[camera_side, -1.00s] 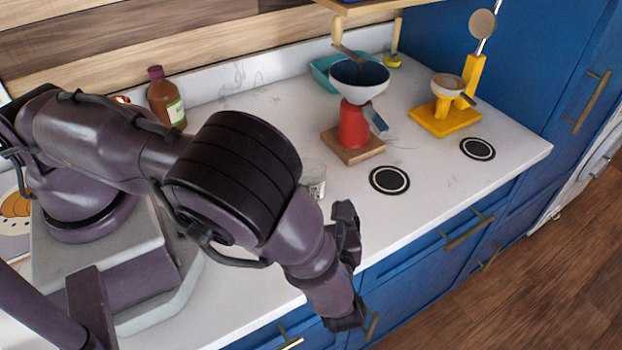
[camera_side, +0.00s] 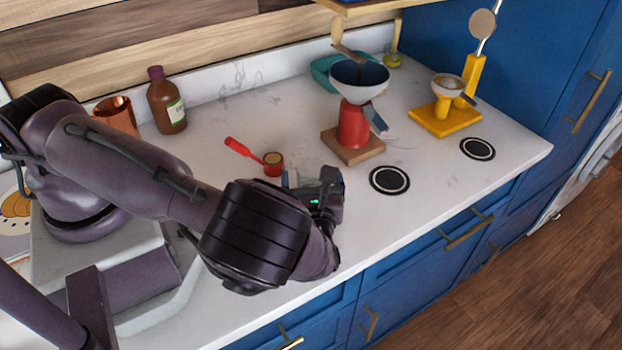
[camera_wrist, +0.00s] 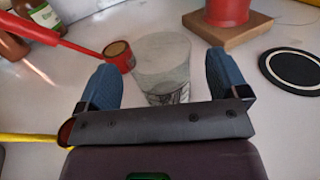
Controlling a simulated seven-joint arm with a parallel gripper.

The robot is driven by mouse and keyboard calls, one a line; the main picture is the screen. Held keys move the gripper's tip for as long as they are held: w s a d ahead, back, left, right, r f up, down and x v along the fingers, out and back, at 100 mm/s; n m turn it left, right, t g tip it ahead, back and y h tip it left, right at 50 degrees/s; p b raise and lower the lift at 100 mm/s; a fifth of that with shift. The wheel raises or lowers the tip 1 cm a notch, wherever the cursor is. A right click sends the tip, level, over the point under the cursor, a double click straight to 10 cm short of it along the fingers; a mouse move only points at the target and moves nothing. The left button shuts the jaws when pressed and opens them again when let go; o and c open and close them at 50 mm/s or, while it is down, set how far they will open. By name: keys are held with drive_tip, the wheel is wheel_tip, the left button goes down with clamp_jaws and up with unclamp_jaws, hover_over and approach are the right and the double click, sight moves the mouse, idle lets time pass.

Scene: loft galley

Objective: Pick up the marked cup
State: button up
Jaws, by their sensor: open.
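The marked cup is a clear, greyish cup (camera_wrist: 163,55) with dark marks low on its side. In the wrist view it stands upright between the two blue fingers of my gripper (camera_wrist: 162,72). The fingers are spread apart, with a gap to the cup on each side. Its lower part is hidden behind my gripper's dark front plate. In the side view the cup (camera_side: 299,176) is on the white counter, partly hidden by my gripper (camera_side: 318,188), which is low beside it.
A small red measuring cup (camera_side: 273,168) with a long handle sits just left of the marked cup. A red funnel stand (camera_side: 352,126) on a wooden base is behind right. A black disc (camera_side: 389,180) lies right. A brown bottle (camera_side: 168,105) and copper cup (camera_side: 116,115) stand back left.

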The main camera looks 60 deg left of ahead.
drive_tip(key=shift+x, duration=1)
drive_tip(key=c, duration=1)
